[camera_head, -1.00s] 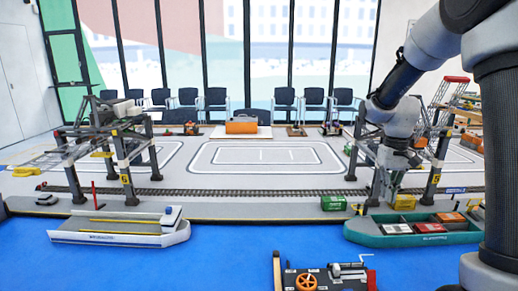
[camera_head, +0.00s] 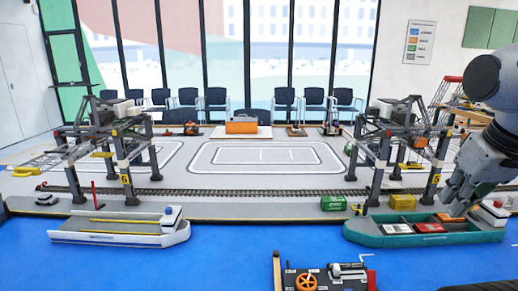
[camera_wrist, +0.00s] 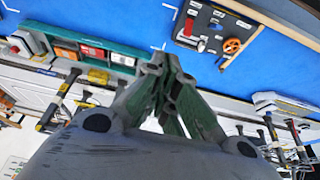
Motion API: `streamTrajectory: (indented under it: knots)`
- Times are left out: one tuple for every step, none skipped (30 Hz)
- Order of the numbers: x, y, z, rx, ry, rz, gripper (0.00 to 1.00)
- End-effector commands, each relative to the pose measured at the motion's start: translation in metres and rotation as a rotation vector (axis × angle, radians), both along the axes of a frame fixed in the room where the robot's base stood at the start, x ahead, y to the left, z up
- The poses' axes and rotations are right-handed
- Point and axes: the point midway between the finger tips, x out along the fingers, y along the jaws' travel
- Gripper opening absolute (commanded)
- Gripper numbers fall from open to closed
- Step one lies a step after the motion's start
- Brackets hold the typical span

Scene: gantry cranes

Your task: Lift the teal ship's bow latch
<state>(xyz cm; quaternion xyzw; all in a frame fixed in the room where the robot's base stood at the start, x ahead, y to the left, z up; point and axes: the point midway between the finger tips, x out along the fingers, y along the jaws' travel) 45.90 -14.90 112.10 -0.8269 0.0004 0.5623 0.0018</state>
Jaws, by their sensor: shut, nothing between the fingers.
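The teal ship (camera_head: 395,241) lies on the blue floor at the right of the head view, with several coloured containers on its deck and a white cabin at its right end. It also shows at the upper left of the wrist view (camera_wrist: 122,69). I cannot pick out its bow latch in either view. My gripper (camera_head: 450,207) points down over the right part of the ship, close to the containers and the cabin; I cannot tell whether it touches anything. In the wrist view my gripper (camera_wrist: 160,66) has its fingers together and empty, beside the ship's edge.
A crane (camera_head: 376,165) stands behind the ship on the grey quay. A green container (camera_head: 333,203) sits on the quay edge. A board with an orange wheel (camera_head: 306,281) stands in front. A white ship (camera_head: 110,239) lies far left. Blue floor between the ships is clear.

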Motion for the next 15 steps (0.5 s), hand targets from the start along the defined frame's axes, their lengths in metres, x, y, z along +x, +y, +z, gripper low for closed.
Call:
streamTrajectory:
  knots:
    - [0.0002,0.0000,-0.0001,0.000,0.001,0.000,0.00]
    - [0.0003,0.0000,-0.0001,0.000,0.001,0.000,0.00]
    - [0.0003,0.0000,-0.0001,0.000,0.001,0.000,0.00]
    - [0.0004,0.0000,-0.0001,0.000,0.001,0.000,0.00]
    - [0.0004,0.0000,-0.0001,0.000,0.001,0.000,0.00]
    - [0.0004,0.0000,-0.0001,0.000,0.001,0.000,0.00]
    - [0.0004,0.0000,0.0000,0.000,0.001,0.000,0.00]
    - [0.0004,0.0000,0.0000,0.000,0.001,0.000,0.00]
    - [0.0004,0.0000,0.0000,0.000,0.001,0.000,0.00]
    - [0.0004,-0.0001,0.0000,0.000,0.002,0.000,0.00]
    - [0.0005,-0.0003,-0.0004,0.000,0.003,-0.001,0.00]
    - [0.0009,-0.0004,-0.0016,0.000,0.009,-0.002,0.00]
    - [0.0013,-0.0005,-0.0030,0.000,0.017,-0.002,0.00]
    - [0.0020,-0.0007,-0.0051,0.000,0.027,-0.003,0.00]
    - [0.0033,-0.0010,-0.0094,0.000,0.048,-0.004,0.00]
